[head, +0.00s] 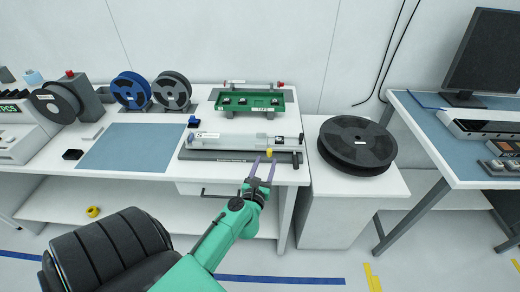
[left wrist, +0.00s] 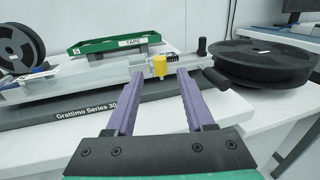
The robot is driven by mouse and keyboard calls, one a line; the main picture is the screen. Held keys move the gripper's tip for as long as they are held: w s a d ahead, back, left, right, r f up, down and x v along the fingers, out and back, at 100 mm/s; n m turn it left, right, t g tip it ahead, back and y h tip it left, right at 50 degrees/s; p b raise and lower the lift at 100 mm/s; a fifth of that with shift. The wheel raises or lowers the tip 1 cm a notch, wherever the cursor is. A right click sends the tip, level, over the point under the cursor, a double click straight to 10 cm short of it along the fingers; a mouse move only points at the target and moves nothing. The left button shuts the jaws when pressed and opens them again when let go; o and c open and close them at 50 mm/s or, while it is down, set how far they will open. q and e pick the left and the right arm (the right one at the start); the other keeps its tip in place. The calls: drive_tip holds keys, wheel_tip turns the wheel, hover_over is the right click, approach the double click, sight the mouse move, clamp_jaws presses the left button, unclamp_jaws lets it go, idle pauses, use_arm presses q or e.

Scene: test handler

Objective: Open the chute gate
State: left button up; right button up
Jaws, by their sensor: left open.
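The test handler, a long low unit with a clear chute (head: 232,140) on a dark base, lies along the front of the white bench. In the left wrist view its base (left wrist: 85,112) reads "Grattimo Series 30". A small yellow knob (head: 269,153) sits near its right end; the knob also shows in the left wrist view (left wrist: 160,66). I cannot tell the gate plate itself apart. My left gripper (head: 265,161) is open and empty, its two purple fingers pointing at the knob. In the left wrist view the knob appears between the fingertips (left wrist: 160,76), apart from both. My right gripper is not in view.
A green tray (head: 247,102) stands behind the handler. A large black reel (head: 357,142) lies on the side stand to the right. A black-knobbed lever (left wrist: 202,46) and a dark cylindrical grip (left wrist: 216,78) are close right of the fingers. A blue mat (head: 135,147) lies bare at left.

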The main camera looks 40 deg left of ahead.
use_arm(q)
drive_tip(key=b+v, duration=0.2)
drive_tip(key=v, duration=0.6)
drive_tip(key=shift+s, duration=0.1)
